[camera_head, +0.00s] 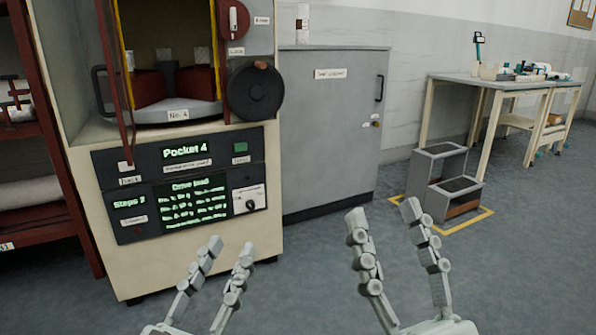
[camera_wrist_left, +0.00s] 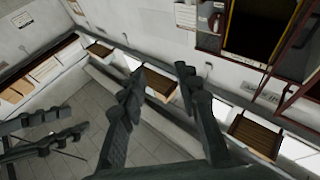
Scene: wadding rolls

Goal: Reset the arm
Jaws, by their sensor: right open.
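My left gripper (camera_head: 222,262) is in the lower middle of the head view, in front of the machine. Its two fingers stand apart with nothing between them. It also shows in the left wrist view (camera_wrist_left: 160,88), again with spread fingers. My right gripper (camera_head: 385,230) is to the right of it in the head view, over open floor, with its fingers apart and empty. Both grippers point up and away from me and touch nothing that I can see.
A cream machine (camera_head: 95,262) with a control panel (camera_head: 180,185) and a dark handwheel (camera_head: 256,92) stands at left. A grey cabinet (camera_head: 325,140) is beside it. A grey step stool (camera_head: 436,170) and a table (camera_head: 500,84) stand at right. The floor (camera_head: 530,250) at lower right is clear.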

